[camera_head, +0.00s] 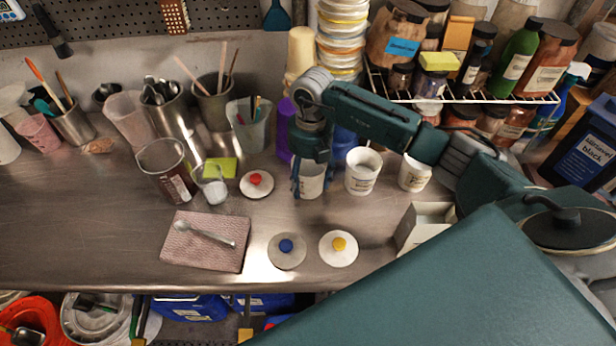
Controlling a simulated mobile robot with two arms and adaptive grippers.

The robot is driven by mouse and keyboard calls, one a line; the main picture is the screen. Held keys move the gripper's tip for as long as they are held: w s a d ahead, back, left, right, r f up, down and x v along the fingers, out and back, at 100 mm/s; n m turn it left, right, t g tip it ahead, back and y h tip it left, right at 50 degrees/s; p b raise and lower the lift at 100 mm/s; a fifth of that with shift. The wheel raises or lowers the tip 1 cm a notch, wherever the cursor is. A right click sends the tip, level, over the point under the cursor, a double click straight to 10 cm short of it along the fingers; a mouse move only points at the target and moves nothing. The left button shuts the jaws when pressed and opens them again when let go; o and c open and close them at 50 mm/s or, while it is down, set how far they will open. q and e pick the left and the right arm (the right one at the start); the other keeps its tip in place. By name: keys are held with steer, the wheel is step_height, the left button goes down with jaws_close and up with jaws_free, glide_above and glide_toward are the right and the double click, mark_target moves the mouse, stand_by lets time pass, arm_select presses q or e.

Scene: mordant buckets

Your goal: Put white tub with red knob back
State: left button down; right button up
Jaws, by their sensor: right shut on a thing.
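Three white tubs stand in a row near the back of the steel bench, with their lids off. My right gripper (309,190) reaches down from above and is shut on the left tub (313,179), which it partly hides. I cannot tell whether that tub touches the bench. The middle tub (362,174) and the right tub (413,175) stand apart from it. A white lid with a red knob (257,185) lies on the bench left of the held tub. A lid with a blue knob (287,252) and one with a yellow knob (338,250) lie in front. My left gripper is not in view.
A pink cloth (190,258) with a spoon lies front left. A beaker (160,160) and a small cup of white powder (215,190) stand behind it. A white box (424,222) stands right. A wire rack (470,98) of jars is behind. The far left front is clear.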

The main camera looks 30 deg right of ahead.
steer(key=shift+f, duration=0.2)
steer(key=o, duration=1.5)
steer(key=shift+r, duration=0.1)
steer(key=shift+o, duration=0.2)
steer(key=shift+r, duration=0.25)
step_height(320, 180, up, 12)
steer(key=b, duration=0.4)
steer(key=shift+w+d, duration=0.25)
steer(key=shift+d, duration=0.1)
